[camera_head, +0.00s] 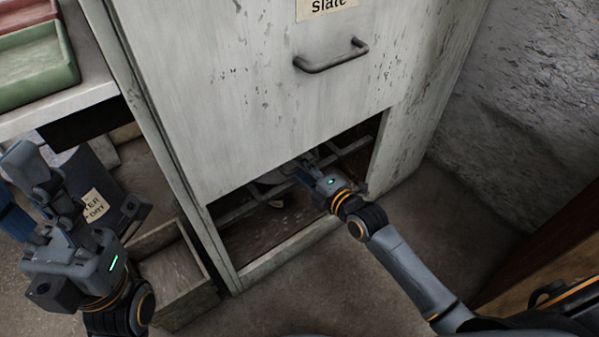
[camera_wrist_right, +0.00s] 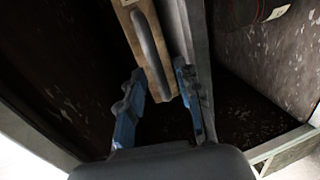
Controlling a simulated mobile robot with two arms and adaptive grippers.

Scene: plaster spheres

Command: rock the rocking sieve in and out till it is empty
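The sieve cannot be made out for certain. Low in the white cabinet (camera_head: 235,90) is a dark opening, where grey bars (camera_head: 238,212) and a pale shape show dimly. My right gripper (camera_head: 308,172) reaches into this opening, its fingers partly hidden there. In the right wrist view my right gripper (camera_wrist_right: 160,76) is open, its two blue fingers apart. A wooden bar with a rounded grey grip (camera_wrist_right: 148,45) lies ahead, its near end between the fingers with gaps visible. My left gripper (camera_head: 28,185) is at the far left, apart from the cabinet, its fingers spread and empty.
The cabinet front has a dark handle (camera_head: 331,56) and a "slate" label (camera_head: 325,6). A green tray (camera_head: 38,65) and a red tray sit on a ledge at upper left. A labelled dark container (camera_head: 92,182) stands behind my left gripper. A rough wall rises at right.

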